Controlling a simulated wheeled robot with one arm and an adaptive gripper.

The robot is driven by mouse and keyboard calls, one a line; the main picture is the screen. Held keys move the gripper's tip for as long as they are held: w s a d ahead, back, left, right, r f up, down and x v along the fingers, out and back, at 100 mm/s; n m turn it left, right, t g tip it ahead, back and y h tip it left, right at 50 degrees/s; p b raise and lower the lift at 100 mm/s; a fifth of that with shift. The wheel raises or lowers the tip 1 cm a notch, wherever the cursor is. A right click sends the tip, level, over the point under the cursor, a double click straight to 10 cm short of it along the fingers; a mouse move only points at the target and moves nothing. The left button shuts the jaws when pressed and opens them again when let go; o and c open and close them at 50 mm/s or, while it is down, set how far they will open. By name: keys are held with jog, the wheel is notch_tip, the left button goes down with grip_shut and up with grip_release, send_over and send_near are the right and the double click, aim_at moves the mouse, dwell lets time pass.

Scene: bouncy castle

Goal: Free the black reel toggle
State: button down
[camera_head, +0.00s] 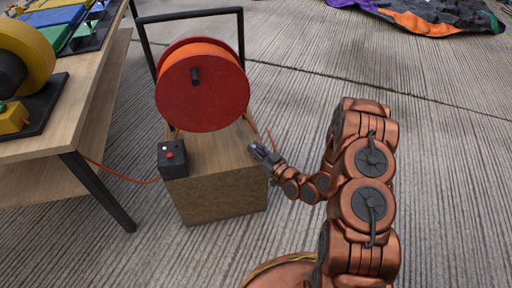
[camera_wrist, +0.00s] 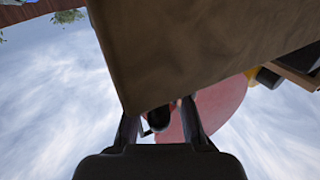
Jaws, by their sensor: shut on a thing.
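A red reel (camera_head: 202,92) with orange cable stands in a black frame on a wooden box (camera_head: 217,187) in the head view. My gripper (camera_head: 264,153) is at the box's right edge, low beside the reel. In the wrist view, my gripper's fingers (camera_wrist: 160,122) are closed around a small dark rounded piece, which looks like the black reel toggle (camera_wrist: 157,118). The box's brown face (camera_wrist: 195,45) covers the upper part of that view, and the reel's red disc (camera_wrist: 215,108) shows behind the fingers. The head view hides the toggle behind my gripper.
A small black box with red buttons (camera_head: 171,157) sits on the wooden box's left front corner. A wooden table (camera_head: 85,100) with a yellow wheel (camera_head: 35,60) stands at left. A limp coloured fabric (camera_head: 440,15) lies far right. The ribbed floor right of the box is otherwise open.

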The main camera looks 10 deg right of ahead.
jog(key=shift+a+m+t+h+p, duration=0.2)
jog(key=shift+m+t+h, duration=0.2)
jog(key=shift+m+h, duration=0.8)
jog(key=shift+a+m+t+h+p, duration=0.15)
jog(key=shift+m+t+h, duration=0.4)
jog(key=shift+h, duration=1.05)
jog(key=shift+r+m+h, duration=0.1)
jog(key=shift+m+h, duration=0.85)
jog(key=shift+h, duration=0.35)
jog(key=c, duration=1.2)
grip_release()
jog(key=shift+d, duration=0.1)
jog(key=shift+d+n+g+y, duration=0.15)
jog(key=shift+n+y, duration=0.5)
jog(key=shift+y, duration=0.4)
jog(key=shift+d+n+g+y, duration=0.1)
jog(key=shift+n+y, duration=0.55)
jog(key=shift+y, duration=0.4)
